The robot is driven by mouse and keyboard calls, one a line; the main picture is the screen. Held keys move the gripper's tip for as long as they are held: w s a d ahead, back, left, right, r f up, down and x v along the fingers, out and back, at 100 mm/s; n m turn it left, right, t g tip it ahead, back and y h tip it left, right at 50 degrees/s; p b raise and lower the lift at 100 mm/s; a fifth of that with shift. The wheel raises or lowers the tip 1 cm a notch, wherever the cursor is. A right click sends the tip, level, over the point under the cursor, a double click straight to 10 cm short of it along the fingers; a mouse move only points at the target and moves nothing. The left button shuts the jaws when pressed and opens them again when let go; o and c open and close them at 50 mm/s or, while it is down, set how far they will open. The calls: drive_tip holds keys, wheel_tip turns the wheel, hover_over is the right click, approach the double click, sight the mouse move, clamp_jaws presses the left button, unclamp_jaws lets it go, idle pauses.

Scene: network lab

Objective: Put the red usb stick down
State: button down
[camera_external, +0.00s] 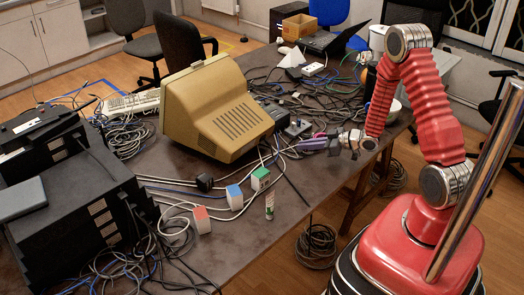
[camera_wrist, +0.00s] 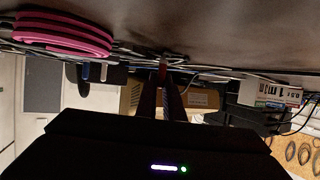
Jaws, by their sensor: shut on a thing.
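My gripper (camera_external: 330,140) is low over the right part of the dark table (camera_external: 262,228) in the external view. In the wrist view, where the table appears at the top, my gripper's two dark fingers (camera_wrist: 163,84) are close together. A small red piece, the red usb stick (camera_wrist: 162,70), shows at their tips, close to the table surface. I cannot tell whether it touches the table. Most of the stick is hidden between the fingers, and I cannot make it out in the external view.
A pink coiled object (camera_wrist: 65,38) lies close by in the wrist view. A beige monitor (camera_external: 215,110) and loose cables crowd the table. Blocks with red (camera_external: 201,220), blue (camera_external: 234,197) and green (camera_external: 260,179) faces and a small tube (camera_external: 269,205) stand nearer. The front table edge is barer.

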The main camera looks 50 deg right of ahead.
drive_tip(key=shift+f, duration=0.15)
drive_tip(key=c, duration=1.9)
unclamp_jaws()
drive_tip(key=v, duration=1.2)
